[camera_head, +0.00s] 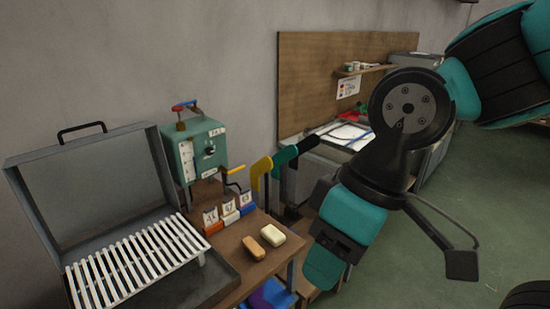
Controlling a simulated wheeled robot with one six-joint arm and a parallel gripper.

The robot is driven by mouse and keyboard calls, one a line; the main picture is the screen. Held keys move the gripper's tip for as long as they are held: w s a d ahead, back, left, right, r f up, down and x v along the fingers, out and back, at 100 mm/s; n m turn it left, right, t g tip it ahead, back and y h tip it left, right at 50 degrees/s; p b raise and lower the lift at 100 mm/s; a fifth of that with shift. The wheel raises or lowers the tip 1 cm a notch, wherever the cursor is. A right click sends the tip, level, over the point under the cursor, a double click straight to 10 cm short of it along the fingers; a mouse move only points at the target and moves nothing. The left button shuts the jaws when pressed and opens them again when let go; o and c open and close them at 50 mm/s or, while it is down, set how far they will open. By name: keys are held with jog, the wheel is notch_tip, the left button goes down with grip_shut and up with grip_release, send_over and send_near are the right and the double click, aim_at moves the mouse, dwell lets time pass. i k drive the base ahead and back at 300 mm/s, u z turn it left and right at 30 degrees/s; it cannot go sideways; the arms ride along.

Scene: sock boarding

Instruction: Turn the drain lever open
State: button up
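A teal boiler-like box (198,150) with a dial stands on the bench at left centre. A small lever with a yellow handle (236,169) sticks out to the right from its lower right side, above dark pipework. Red and blue handles (184,106) sit on top of the box. No label shows which of these is the drain lever; the yellow one sits lowest.
An open grey case (85,185) with a white slatted rack (135,262) fills the left. Numbered blocks (229,216), a tan bar (253,248) and a cream bar (273,235) lie on the bench. Yellow and teal foot-shaped boards (263,166) stand right of the yellow handle.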

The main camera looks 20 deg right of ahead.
aim_at(229, 173)
jog(key=z, duration=0.2)
jog(key=i, duration=1)
jog(key=u, duration=0.3)
